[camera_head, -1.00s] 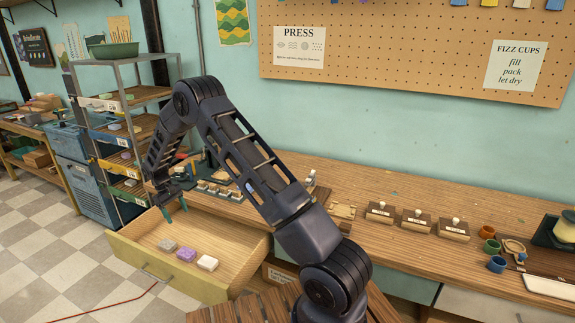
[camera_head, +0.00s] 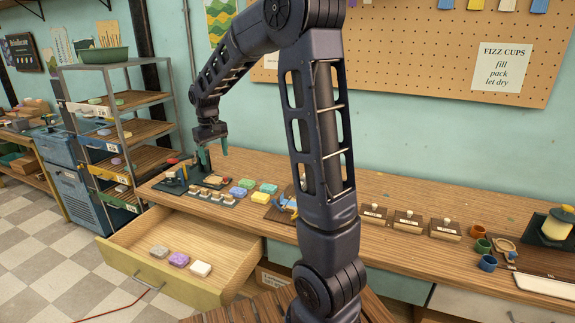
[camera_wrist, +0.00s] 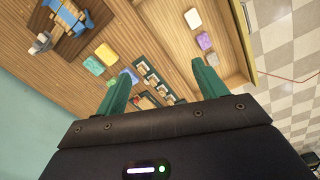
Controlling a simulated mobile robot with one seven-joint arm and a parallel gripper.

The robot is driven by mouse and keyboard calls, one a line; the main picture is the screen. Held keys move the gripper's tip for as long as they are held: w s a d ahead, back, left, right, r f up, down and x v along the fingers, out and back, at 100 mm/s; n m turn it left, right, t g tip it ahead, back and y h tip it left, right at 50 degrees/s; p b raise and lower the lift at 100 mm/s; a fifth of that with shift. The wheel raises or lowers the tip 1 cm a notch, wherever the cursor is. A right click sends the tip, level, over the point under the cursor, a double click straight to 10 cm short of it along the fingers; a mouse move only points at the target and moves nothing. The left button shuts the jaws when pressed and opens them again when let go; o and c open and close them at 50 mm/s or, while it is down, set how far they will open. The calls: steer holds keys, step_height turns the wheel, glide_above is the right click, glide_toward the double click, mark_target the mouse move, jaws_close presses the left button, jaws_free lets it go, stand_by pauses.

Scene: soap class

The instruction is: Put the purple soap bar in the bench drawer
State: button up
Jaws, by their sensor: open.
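The purple soap bar (camera_head: 179,260) lies inside the open bench drawer (camera_head: 228,285), between a grey bar (camera_head: 158,252) and a white bar (camera_head: 200,269). In the wrist view the purple bar (camera_wrist: 204,41) shows near the top, in the drawer (camera_wrist: 233,50). My gripper (camera_head: 210,160) is open and empty, raised above the bench top behind the drawer. Its two green fingers (camera_wrist: 165,82) are spread apart in the wrist view, with nothing between them, and the purple bar is well away from them.
On the bench (camera_head: 330,195) stand green, blue and yellow soap bars (camera_head: 247,184), a row of small stamps (camera_head: 213,182), wooden press blocks (camera_head: 408,220) and small cups (camera_head: 488,262). A shelf rack (camera_head: 120,120) stands at the left.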

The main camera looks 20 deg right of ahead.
steer(key=s+d+r+m+t, duration=0.1)
steer(key=s+d+r, duration=0.5)
steer(key=s+d, duration=0.15)
steer(key=s+d+m+t, duration=0.1)
steer(key=s+d, duration=0.3)
steer(key=s, duration=0.7)
steer(key=s+d+m+t, duration=0.2)
steer(key=s+d, duration=0.2)
steer(key=s, duration=0.7)
steer(key=shift+s+m, duration=0.15)
steer(key=shift+m, duration=0.15)
steer(key=shift+r, duration=0.1)
